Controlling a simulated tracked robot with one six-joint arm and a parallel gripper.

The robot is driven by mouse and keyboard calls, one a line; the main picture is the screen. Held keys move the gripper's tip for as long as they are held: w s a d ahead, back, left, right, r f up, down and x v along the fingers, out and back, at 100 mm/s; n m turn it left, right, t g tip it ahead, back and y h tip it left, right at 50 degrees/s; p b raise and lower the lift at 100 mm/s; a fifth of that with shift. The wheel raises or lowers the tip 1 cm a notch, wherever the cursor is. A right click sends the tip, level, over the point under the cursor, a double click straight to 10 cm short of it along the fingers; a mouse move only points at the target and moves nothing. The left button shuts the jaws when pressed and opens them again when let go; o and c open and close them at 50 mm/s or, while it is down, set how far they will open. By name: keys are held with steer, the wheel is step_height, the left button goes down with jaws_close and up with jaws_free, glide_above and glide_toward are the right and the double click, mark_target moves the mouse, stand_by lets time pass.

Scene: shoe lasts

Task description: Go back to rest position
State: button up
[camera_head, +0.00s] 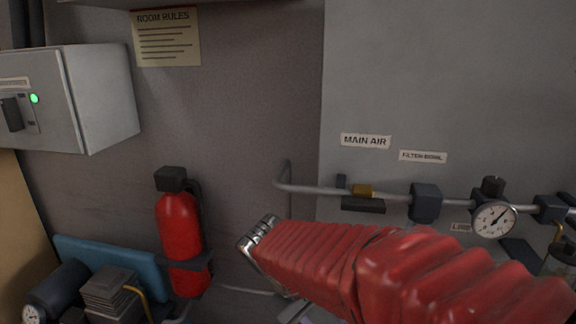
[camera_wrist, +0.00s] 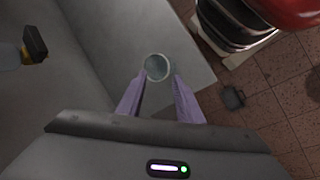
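My gripper (camera_wrist: 160,78) shows in the wrist view as two pale lilac fingers, spread apart. A small round grey-blue thing with a light rim (camera_wrist: 157,67) shows between the fingertips. It looks to be below them on a grey surface, but whether they touch it is hard to tell. In the head view my red-sleeved arm reaches in from the lower right, and the gripper itself is almost wholly hidden at the bottom edge.
A red fire extinguisher (camera_head: 180,230) stands left of my arm. A pipe (camera_head: 310,188) with a pressure gauge (camera_head: 493,219) runs along the wall behind it. A grey box (camera_head: 90,95) with a green light hangs upper left. Tiled floor (camera_wrist: 280,85) shows at right in the wrist view.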

steer(key=s+d+r+m+t+y, duration=0.2)
steer(key=s+d+m, duration=0.1)
steer(key=s+d, duration=0.1)
steer(key=s+d+r+m+t+y, duration=0.2)
steer(key=s+d+r+m+y, duration=0.1)
steer(key=s, duration=0.4)
steer(key=shift+s+d+r+m, duration=0.15)
steer(key=shift+d+r+m, duration=0.15)
steer(key=shift+d+m, duration=0.15)
stand_by(0.7)
